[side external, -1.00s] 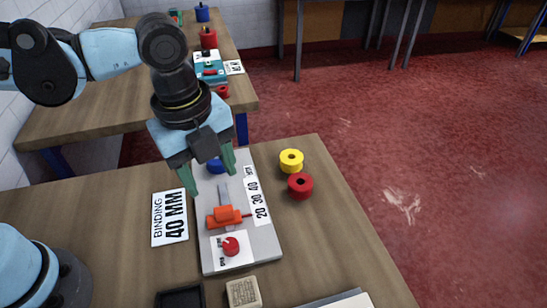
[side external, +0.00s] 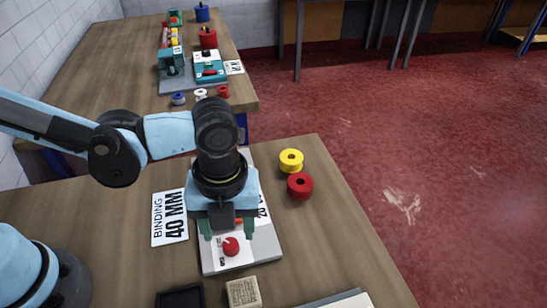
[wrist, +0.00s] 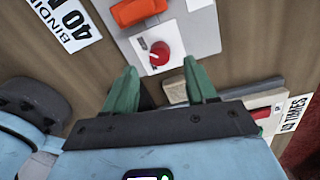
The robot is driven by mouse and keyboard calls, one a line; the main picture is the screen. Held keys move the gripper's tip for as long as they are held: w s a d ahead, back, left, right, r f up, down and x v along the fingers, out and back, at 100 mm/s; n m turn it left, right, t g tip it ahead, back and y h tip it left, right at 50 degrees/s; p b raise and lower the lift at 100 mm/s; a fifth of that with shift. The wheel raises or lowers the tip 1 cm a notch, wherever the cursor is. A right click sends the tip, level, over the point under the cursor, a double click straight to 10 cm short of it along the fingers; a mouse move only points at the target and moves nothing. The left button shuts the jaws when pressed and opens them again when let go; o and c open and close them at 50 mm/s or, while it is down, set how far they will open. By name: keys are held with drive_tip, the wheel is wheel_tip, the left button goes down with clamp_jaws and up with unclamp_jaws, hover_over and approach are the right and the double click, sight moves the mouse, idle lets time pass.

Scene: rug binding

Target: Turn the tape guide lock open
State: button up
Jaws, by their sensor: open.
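The tape guide lock looks to be the red knob (side external: 231,246) on a white label at the near end of the grey plate (side external: 262,252). In the wrist view the red knob (wrist: 160,53) has a pale pointer mark beside it, and its exact setting is too small to read. My gripper (side external: 226,230) is open and empty above the plate, close to the knob. In the wrist view my gripper (wrist: 160,68) has its green fingers apart, with the knob just ahead of the gap.
A "BINDING 40 MM" card (side external: 170,217) lies left of the plate. Yellow (side external: 291,160) and red (side external: 300,185) rolls stand to its right. A black tray (side external: 180,297) and a beige block (side external: 243,292) sit by its near end. Another bench stands behind.

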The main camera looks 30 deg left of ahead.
sight(230, 243)
drive_tip(key=shift+a+f, duration=0.1)
drive_tip(key=shift+f, duration=2)
clamp_jaws()
